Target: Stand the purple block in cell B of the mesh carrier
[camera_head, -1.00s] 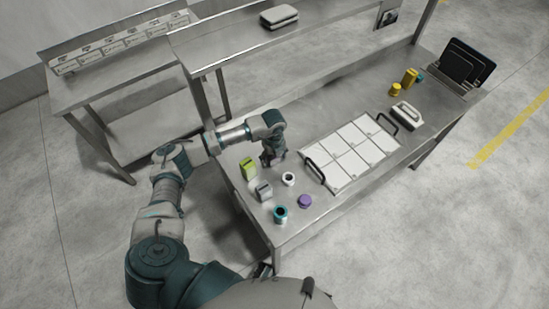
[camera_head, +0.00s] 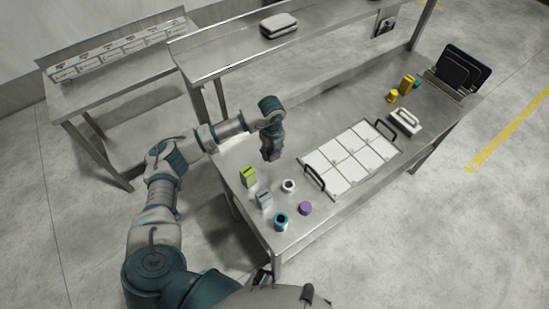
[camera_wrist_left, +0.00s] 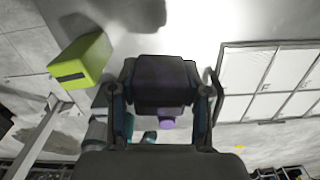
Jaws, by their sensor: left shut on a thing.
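My left gripper (camera_head: 272,155) is shut on the purple block (camera_wrist_left: 165,82), which looks dark purple and spans the gap between the fingers in the left wrist view. In the head view the gripper and my wrist hide most of the block. It is held above the table, behind the white cup and left of the carrier. The mesh carrier (camera_head: 350,156) lies flat with pale cells in two rows and a black handle at each end; its edge shows in the left wrist view (camera_wrist_left: 222,82). Cell letters are not readable. My right gripper is not in view.
On the steel table (camera_head: 335,203) stand a green block (camera_head: 248,176), a grey block (camera_head: 264,199), a white cup (camera_head: 289,186), a teal cup (camera_head: 281,221) and a purple round piece (camera_head: 305,208). A white handled item (camera_head: 405,121) and yellow pieces (camera_head: 407,84) stand beyond the carrier.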

